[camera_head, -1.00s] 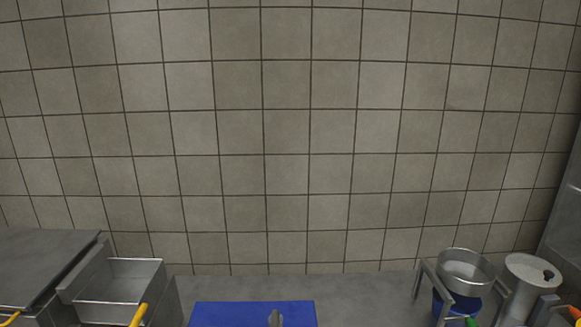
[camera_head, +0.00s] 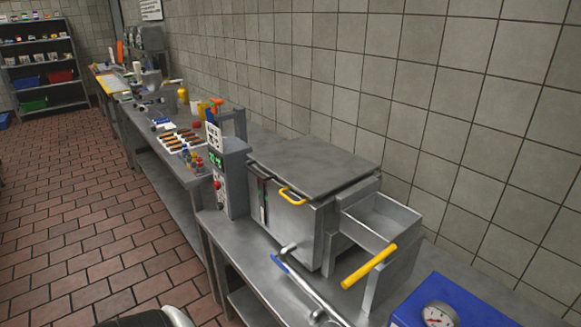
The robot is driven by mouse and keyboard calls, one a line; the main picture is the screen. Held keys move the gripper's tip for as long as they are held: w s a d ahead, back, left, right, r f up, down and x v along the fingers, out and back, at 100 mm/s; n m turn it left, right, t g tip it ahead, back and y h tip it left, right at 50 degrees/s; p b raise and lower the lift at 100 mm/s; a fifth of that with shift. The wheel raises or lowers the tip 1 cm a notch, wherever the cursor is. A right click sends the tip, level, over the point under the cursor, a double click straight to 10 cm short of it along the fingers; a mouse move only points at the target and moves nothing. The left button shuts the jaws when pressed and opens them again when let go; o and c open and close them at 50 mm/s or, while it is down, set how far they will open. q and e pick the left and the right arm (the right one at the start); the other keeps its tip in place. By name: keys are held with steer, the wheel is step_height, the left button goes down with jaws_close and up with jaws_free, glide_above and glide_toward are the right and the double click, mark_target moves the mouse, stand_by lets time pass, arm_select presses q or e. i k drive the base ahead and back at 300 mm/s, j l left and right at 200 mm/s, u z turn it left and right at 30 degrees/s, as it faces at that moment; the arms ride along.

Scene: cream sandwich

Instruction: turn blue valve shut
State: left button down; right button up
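A slim blue lever (camera_head: 280,263) sits on a metal pipe (camera_head: 310,292) in front of the steel machine, low in the middle of the head view. It looks like a valve handle, but it is too small to tell whether the valve is open or shut. The pipe runs down towards the bottom edge, where the picture cuts it off. Neither of my grippers shows. A dark and white rounded part at the bottom edge looks like part of my own body.
The steel machine (camera_head: 290,222) has yellow handles and an open basin (camera_head: 380,218). A control box (camera_head: 233,178) stands left of it. A blue box with a gauge (camera_head: 438,315) is at the bottom right. Tiled floor (camera_head: 70,235) is free on the left.

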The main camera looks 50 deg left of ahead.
mark_target(274, 257)
steer(key=u, duration=1.6)
